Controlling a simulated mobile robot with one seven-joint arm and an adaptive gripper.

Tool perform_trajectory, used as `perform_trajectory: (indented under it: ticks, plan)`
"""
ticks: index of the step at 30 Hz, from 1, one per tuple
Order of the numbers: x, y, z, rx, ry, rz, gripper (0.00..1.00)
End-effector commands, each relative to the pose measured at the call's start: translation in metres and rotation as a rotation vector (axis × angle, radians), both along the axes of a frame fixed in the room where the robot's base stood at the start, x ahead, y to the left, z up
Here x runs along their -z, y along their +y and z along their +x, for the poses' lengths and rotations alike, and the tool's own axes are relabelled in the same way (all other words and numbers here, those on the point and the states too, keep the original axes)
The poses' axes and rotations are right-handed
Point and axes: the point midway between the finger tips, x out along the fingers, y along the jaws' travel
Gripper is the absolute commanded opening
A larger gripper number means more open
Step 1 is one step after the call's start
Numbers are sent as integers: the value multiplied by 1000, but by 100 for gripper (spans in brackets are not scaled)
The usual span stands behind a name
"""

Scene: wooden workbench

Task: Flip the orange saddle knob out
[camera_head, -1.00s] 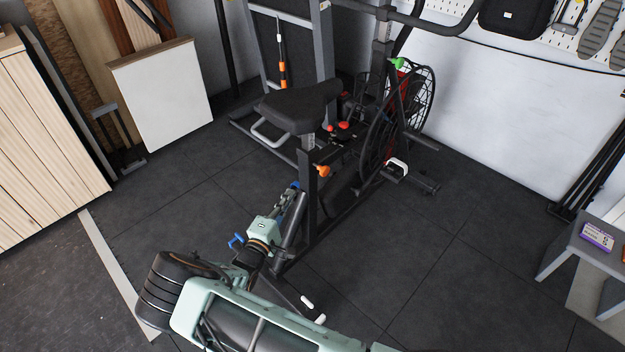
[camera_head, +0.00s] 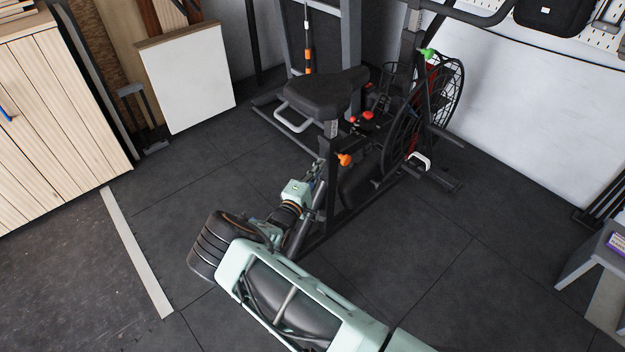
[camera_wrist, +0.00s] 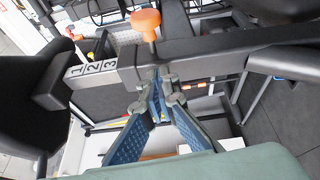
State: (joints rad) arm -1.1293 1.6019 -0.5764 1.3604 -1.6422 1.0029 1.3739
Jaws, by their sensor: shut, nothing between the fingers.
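The orange saddle knob (camera_head: 344,159) sticks out from the dark seat post of the exercise bike (camera_head: 331,180), below the black saddle (camera_head: 322,92). My gripper (camera_wrist: 157,78) is shut and empty. Its blue fingers meet in front of the bar, short of the knob in the picture. In the head view my gripper (camera_head: 318,172) is beside the seat post, on the left, apart from the knob; its fingertips are partly hard to make out.
The bike's fan wheel (camera_head: 424,115) stands behind and to the right. A green knob (camera_head: 427,53) and red knobs (camera_head: 367,115) are on the frame. A wooden cabinet (camera_head: 55,120) is at left, a grey bench (camera_head: 595,262) at right.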

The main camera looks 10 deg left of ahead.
Motion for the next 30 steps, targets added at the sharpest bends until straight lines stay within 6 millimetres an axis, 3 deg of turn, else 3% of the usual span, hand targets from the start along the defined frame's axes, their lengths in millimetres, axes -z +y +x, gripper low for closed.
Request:
perform_trajectory:
  ticks: [2,9,25,30]
  plan:
    - [1,-7,13,2,-1,-1,0]
    - [-4,-36,9,0,1,-2,0]
    - [-5,-44,8,0,0,0,0]
    - [-8,-54,0,1,0,-2,0]
